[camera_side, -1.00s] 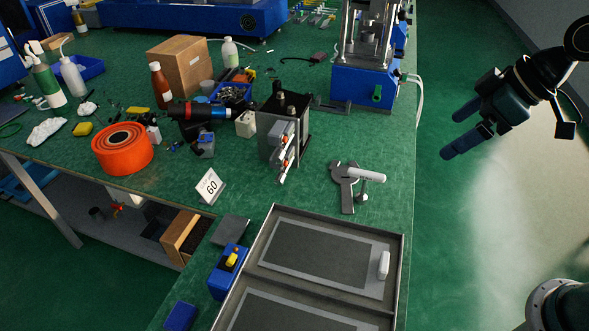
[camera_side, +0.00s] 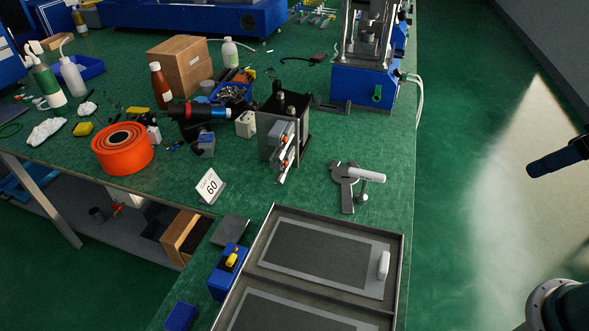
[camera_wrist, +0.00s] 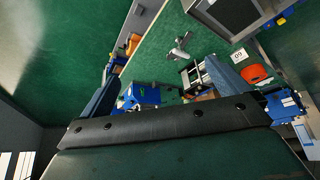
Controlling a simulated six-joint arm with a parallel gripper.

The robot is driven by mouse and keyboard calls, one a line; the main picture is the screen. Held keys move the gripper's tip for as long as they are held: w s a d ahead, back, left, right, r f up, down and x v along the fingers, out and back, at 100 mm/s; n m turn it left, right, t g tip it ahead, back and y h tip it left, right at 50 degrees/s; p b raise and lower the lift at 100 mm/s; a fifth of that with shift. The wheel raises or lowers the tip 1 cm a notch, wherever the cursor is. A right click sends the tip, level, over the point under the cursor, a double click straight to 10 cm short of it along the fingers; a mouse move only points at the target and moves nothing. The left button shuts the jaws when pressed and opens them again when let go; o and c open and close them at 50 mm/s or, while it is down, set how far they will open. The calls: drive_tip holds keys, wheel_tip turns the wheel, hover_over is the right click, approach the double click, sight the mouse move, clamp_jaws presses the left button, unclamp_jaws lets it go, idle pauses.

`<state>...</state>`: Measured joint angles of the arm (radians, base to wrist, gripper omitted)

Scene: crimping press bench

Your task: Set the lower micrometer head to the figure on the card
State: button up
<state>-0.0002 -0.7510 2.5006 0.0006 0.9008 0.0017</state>
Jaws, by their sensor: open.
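The card (camera_side: 210,186) reads 60 and stands on the green bench left of a dark metal block (camera_side: 296,122). Grey and orange fittings stick out of the block's front; the lower micrometer head (camera_side: 284,168) seems to be the bottom one, its scale too small to read. The block also shows in the wrist view (camera_wrist: 195,75), beside the card (camera_wrist: 239,55). My gripper (camera_side: 558,158) is off the bench, at the right edge of the side view, mostly cut off. In the wrist view its fingers (camera_wrist: 162,72) are spread wide with nothing between them.
A grey bracket with a white cylinder (camera_side: 368,176) lies right of the block. A compartmented grey tray (camera_side: 401,240) is in front. A power tool (camera_side: 190,112) and orange roll (camera_side: 122,148) stand left, a blue press (camera_side: 362,86) behind. Open floor lies right of the bench.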

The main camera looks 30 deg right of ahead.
drive_tip(key=shift+w, duration=0.1)
drive_tip(key=c, duration=0.6)
drive_tip(key=shift+w+r, duration=0.1)
drive_tip(key=shift+w, duration=0.1)
drive_tip(key=c, duration=0.4)
drive_tip(key=shift+w+r, duration=0.1)
drive_tip(key=shift+w, duration=0.25)
drive_tip(key=shift+c, duration=1)
drive_tip(key=w+a+f+m+h, duration=0.1)
drive_tip(key=w+a+f+m, duration=0.3)
drive_tip(key=w, duration=0.8)
drive_tip(key=w+a+m+h, duration=0.1)
drive_tip(key=w+a+m, duration=0.2)
drive_tip(key=w+a, duration=0.55)
drive_tip(key=w+a+f+m+t, duration=0.1)
drive_tip(key=w+a+f, duration=0.2)
drive_tip(key=a+f, duration=0.3)
drive_tip(key=w+a+f+m+t+h, duration=0.1)
drive_tip(key=w+a+f, duration=0.3)
drive_tip(key=a+f, duration=0.1)
drive_tip(key=w+a+f+m+t+h, duration=0.1)
drive_tip(key=w+a+f, duration=0.2)
drive_tip(key=a+f, duration=0.3)
drive_tip(key=shift+w+a+f+m, duration=0.1)
drive_tip(key=shift+a+f+m, duration=0.05)
drive_tip(key=shift+f, duration=0.3)
drive_tip(key=shift+w+a+f+m, duration=0.1)
drive_tip(key=shift+a+f+m, duration=0.05)
drive_tip(key=shift+f, duration=0.3)
